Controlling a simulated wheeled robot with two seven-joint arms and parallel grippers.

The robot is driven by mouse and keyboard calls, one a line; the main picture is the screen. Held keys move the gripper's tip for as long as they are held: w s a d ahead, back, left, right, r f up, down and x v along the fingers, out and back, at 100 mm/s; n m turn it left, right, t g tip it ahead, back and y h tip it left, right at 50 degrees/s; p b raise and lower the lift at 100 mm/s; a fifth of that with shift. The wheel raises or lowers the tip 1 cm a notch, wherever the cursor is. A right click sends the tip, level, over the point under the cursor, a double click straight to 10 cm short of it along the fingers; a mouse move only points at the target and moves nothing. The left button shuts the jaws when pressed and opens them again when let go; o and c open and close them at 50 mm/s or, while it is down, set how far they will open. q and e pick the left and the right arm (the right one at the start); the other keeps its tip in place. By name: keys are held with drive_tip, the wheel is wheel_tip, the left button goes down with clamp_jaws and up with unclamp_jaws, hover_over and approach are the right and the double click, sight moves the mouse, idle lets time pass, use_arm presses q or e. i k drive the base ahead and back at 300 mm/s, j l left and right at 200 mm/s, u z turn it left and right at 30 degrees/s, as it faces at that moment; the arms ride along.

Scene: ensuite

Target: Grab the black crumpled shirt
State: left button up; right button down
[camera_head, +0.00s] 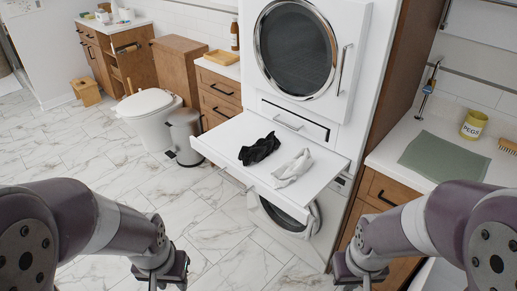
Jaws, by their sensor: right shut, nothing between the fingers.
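The black crumpled shirt (259,149) lies on the white pull-out shelf (225,135) between the two machines, left of a pale grey-white crumpled cloth (293,167). The two lie close side by side. My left gripper (163,276) is low at the bottom edge, left of the shelf and well apart from the shirt; its fingertips are cut off or too small to show their opening. My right gripper (361,276) is at the bottom edge, right of the shelf, shut and empty, also apart from the shirt.
A dryer (296,48) stands above the shelf and a washer (284,212) below, with a cloth hanging at its door. A counter with a green mat (443,156) and a yellow pegs tin (474,124) is at right. A toilet (148,106) and bin (184,132) stand left.

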sight(263, 148)
drive_tip(key=z, duration=0.65)
drive_tip(key=i+j+z, duration=0.15)
drive_tip(key=z, duration=0.25)
drive_tip(key=i+j+z, duration=0.1)
drive_tip(key=j+z, duration=0.3)
drive_tip(key=i+j+z, duration=0.1)
drive_tip(key=j+z, duration=0.55)
drive_tip(key=z, duration=0.15)
